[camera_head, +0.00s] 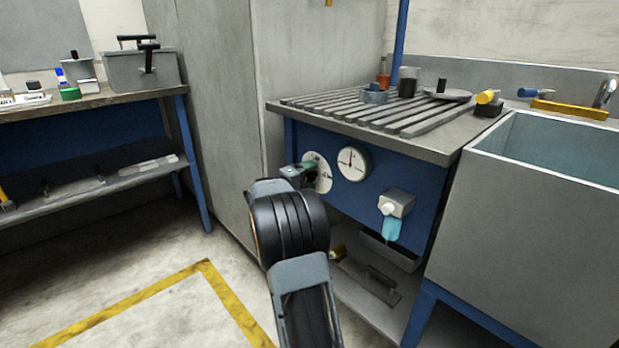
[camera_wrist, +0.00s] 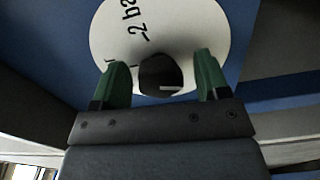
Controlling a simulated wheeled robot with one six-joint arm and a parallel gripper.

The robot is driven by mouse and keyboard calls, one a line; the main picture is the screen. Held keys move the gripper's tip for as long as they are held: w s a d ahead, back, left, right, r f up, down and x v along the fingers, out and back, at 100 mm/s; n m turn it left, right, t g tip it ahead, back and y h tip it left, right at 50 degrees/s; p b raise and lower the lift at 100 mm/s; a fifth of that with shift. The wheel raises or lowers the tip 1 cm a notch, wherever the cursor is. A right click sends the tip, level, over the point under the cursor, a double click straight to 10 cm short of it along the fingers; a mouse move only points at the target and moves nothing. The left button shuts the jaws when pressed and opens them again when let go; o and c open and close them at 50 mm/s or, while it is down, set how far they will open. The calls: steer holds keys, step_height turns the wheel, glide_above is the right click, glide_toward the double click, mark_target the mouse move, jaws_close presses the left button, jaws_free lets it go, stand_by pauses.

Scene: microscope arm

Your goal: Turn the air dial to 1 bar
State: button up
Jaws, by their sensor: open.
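The air dial has a round white plate (camera_wrist: 106,38) with a dark knob (camera_wrist: 158,70) at its middle. The plate bears dark lettering that reads "2 ba", cut off by the frame edge. A short white mark on the knob lies near its lower edge, roughly horizontal in the wrist view. My gripper (camera_wrist: 162,82) is open, its green fingertips on either side of the knob; I cannot tell whether they touch it. In the head view the dial plate (camera_head: 324,180) sits on the blue bench front, partly hidden by my gripper (camera_head: 309,171).
A white pressure gauge (camera_head: 352,164) with a needle pointing up is just right of the dial. A grey box with a white knob (camera_head: 396,204) and a blue cloth-like piece are further right. A slatted bench top (camera_head: 440,150) overhangs above. A grey sink (camera_head: 540,220) stands at right.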

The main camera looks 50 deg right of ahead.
steer(key=w+a+p, duration=0.1)
steer(key=a+p, duration=0.2)
steer(key=a, duration=1.1)
steer(key=shift+p, duration=0.3)
steer(key=shift+d+r, duration=0.1)
steer(key=s+a+r+t+y+p, duration=0.1)
steer(key=s+a+r+y+p, duration=0.5)
steer(key=a+r+p, duration=0.2)
steer(key=s+a+r+n+t+y+p, duration=0.1)
steer(key=s+a+r+t+y+p, duration=0.1)
steer(key=s+a+r+y+p, duration=0.3)
steer(key=s+a+r+n+t+y+p, duration=0.1)
steer(key=s+a+r+y+p, duration=0.5)
steer(key=a+r+p, duration=0.7)
step_height(320, 180, up, 5)
steer(key=y+p, duration=0.1)
steer(key=p, duration=1)
steer(key=shift+s+r+t, duration=0.2)
steer(key=shift+s+t, duration=0.1)
steer(key=shift+t, duration=0.1)
